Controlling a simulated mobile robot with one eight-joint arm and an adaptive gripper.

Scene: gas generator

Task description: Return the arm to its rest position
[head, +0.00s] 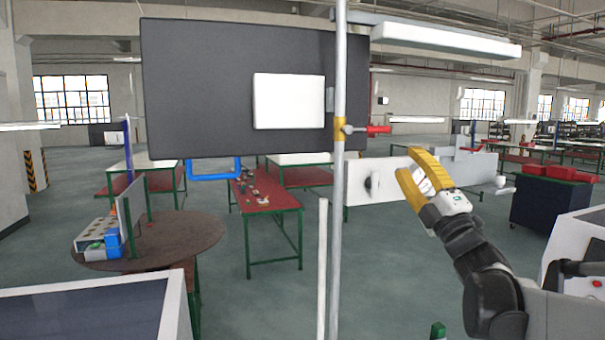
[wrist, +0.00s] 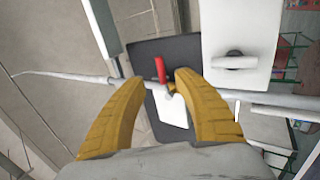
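My gripper (head: 408,172) has yellow fingers and is raised at the right of the head view, to the right of a vertical grey pipe (head: 340,220). A valve with a red handle (head: 378,130) sits on the pipe at a yellow fitting, up and left of my fingertips. In the wrist view my gripper (wrist: 175,90) has its fingers spread apart. The red handle (wrist: 160,68) shows between the fingertips, beyond them. Nothing is held between the fingers, and they look apart from the handle.
A dark panel (head: 210,80) with a white box (head: 288,101) hangs behind the pipe. A red-topped table (head: 265,190) and a round brown table (head: 180,236) stand further back. Open floor lies between them.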

